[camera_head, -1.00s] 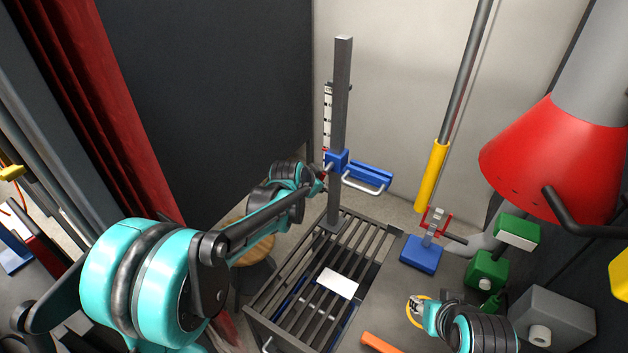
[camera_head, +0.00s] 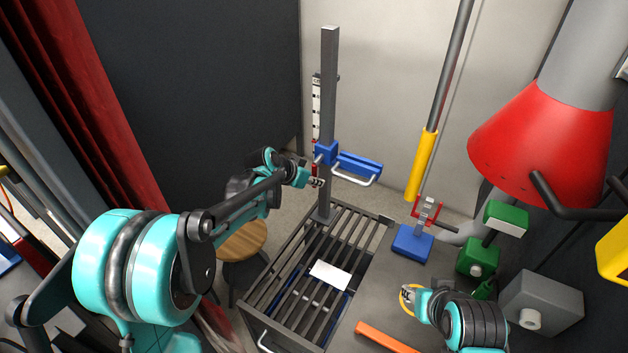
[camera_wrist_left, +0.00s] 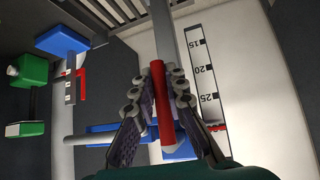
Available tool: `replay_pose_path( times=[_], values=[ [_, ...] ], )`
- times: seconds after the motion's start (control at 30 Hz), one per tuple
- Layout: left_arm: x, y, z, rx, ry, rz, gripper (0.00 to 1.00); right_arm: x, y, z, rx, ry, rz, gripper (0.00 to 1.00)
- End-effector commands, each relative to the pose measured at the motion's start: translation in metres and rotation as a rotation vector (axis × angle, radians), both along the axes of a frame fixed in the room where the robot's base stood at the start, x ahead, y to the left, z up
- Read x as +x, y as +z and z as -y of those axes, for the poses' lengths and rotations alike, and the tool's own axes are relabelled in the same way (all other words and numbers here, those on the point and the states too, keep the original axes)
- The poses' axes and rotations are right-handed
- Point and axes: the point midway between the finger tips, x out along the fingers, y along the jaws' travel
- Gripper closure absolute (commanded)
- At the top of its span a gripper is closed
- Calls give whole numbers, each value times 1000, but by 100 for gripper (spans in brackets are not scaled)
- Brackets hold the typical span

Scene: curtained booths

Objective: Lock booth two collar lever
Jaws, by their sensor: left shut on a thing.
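The blue collar (camera_head: 326,153) sits around the grey upright post (camera_head: 328,95) in the head view, with a blue arm and pale handle (camera_head: 357,165) sticking out to its right. My left gripper (camera_head: 316,182) is just below and left of the collar. In the left wrist view its fingers (camera_wrist_left: 160,100) are closed on both sides of a red lever (camera_wrist_left: 163,115), which runs lengthwise between them. The lever's joint with the collar is largely hidden. My right gripper (camera_head: 407,296) is low on the right, beside a yellow ring; its jaw gap is too small to tell.
A slatted bench (camera_head: 290,270) with a white card (camera_head: 329,274) stands below the post. A ruled scale (camera_head: 317,100) stands beside the post. A blue block (camera_head: 413,243), green fixtures (camera_head: 478,257) and a red hood (camera_head: 540,140) are at right. A stool (camera_head: 243,241) is at left.

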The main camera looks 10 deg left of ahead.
Motion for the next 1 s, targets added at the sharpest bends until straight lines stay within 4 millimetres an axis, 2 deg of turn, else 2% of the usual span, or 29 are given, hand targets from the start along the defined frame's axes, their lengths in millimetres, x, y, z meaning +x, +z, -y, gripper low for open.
replay_pose_path(
  times=[0.13,0.17,0.2,0.23,0.5,0.63,1.0],
  values=[
    [0,0,1,-2,0,0,100,0,0,0,0,0,0,63],
    [0,0,1,-2,0,0,80,0,0,0,0,0,0,63],
    [0,0,1,-2,0,0,69,0,0,0,0,0,0,63],
    [0,0,1,-2,0,0,66,0,0,0,0,0,0,63],
    [0,0,0,0,0,0,66,0,0,0,0,0,0,63],
    [-5,7,-3,0,1,0,66,0,0,0,0,0,0,63],
    [-50,59,-34,0,2,-1,66,0,0,0,0,0,0,63]
  ],
)
